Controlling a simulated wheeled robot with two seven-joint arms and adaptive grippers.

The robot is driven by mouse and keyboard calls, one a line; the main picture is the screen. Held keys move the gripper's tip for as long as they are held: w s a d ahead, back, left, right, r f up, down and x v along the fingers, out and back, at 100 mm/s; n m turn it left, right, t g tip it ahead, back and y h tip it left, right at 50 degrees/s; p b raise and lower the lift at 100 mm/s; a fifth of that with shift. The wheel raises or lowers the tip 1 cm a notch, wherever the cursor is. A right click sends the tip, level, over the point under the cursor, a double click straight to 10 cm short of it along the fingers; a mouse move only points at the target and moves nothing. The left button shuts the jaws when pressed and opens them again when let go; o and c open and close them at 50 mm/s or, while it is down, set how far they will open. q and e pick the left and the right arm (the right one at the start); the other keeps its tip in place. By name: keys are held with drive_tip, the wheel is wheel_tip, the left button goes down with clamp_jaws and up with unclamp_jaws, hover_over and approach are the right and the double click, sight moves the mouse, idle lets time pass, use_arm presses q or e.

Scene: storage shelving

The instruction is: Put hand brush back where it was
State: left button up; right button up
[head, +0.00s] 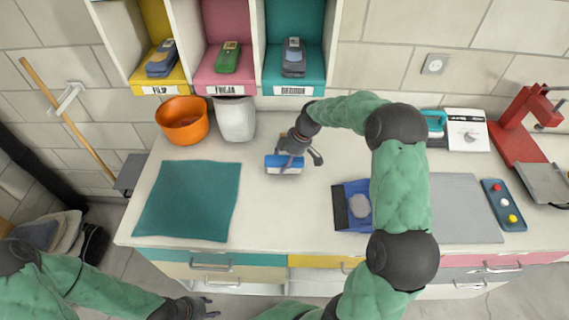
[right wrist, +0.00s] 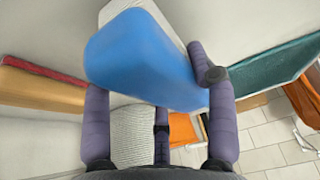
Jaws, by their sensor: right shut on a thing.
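The hand brush (head: 284,164), blue with a pale edge, is held over the middle of the counter, in front of the white bin. My right gripper (head: 290,150) is shut on it. In the right wrist view the blue body of the brush (right wrist: 150,60) fills the upper middle, between the dark fingers of my right gripper (right wrist: 160,100). Whether the brush touches the counter is unclear. My left gripper (head: 203,306) is low at the front left, below the counter front and away from the brush; its finger opening is too small to judge.
Yellow, pink and teal cubbies (head: 226,58) above the counter each hold a small device. An orange bowl (head: 182,121) and white bin (head: 235,119) stand behind a teal mat (head: 188,200). A blue dustpan-like tray (head: 352,205), scale (head: 466,130), button box (head: 503,204) and red press (head: 515,135) are right.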

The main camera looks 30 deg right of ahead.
drive_tip(key=shift+f, duration=0.55)
drive_tip(key=shift+f, duration=0.15)
drive_tip(key=o, duration=1.1)
drive_tip(key=p+v, duration=0.2)
drive_tip(key=v, duration=1)
drive_tip(key=shift+s, duration=0.1)
